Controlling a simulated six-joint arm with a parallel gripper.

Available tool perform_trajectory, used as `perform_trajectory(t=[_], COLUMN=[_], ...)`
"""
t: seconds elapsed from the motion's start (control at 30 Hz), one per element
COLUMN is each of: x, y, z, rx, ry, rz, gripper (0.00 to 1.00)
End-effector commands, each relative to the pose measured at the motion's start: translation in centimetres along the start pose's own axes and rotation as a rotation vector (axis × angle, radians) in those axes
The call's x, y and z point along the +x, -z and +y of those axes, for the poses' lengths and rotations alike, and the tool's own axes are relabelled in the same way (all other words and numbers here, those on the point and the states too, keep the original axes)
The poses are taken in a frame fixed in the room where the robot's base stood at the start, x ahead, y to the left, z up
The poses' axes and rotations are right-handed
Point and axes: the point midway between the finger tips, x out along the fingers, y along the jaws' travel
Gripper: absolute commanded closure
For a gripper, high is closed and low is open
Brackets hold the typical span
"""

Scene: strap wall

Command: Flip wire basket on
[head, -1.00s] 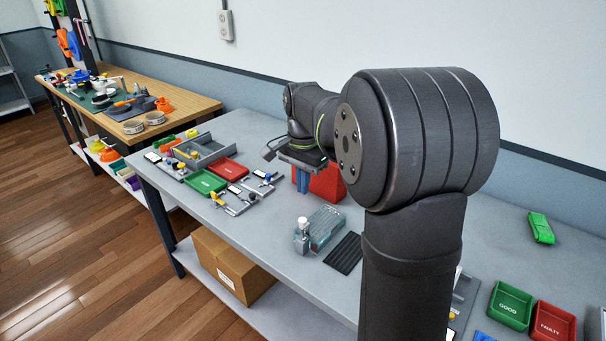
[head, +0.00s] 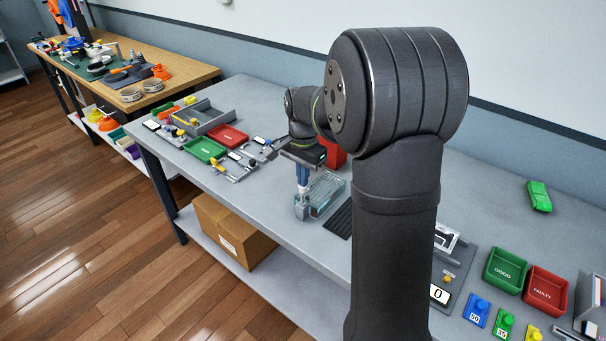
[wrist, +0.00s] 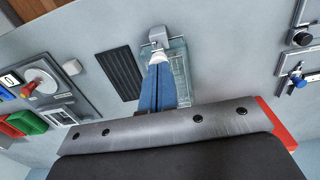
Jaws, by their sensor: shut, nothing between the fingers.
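A see-through, teal-grey basket-like box (head: 326,190) lies on the grey bench in the head view, and it also shows in the wrist view (wrist: 179,68). I cannot tell whether its walls are wire. At its near end stands a small grey block (head: 301,209) with a white round top, clearer in the wrist view (wrist: 158,35). My gripper (head: 303,188) points down with its blue fingers shut and empty, tips at or just above the white top. In the wrist view the gripper (wrist: 158,66) hides part of the box. I cannot tell if the tips touch.
A black ribbed mat (head: 341,219) lies beside the box. A red container (head: 335,152) stands behind my wrist. Green (head: 505,271) and red (head: 546,289) trays and a panel with a round dial (wrist: 40,82) lie farther along. Bare bench surrounds the box's front.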

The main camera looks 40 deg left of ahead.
Motion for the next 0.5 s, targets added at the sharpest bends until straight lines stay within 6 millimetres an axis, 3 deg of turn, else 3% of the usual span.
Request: perform_trajectory(t=[0.23, 0.5], x=[3.8, 4.4], y=[-0.1, -0.1], z=[0.0, 0.1], rx=[0.000, -0.001], ry=[-0.004, -0.003], rz=[-0.003, -0.003], gripper=[1.00, 1.00])
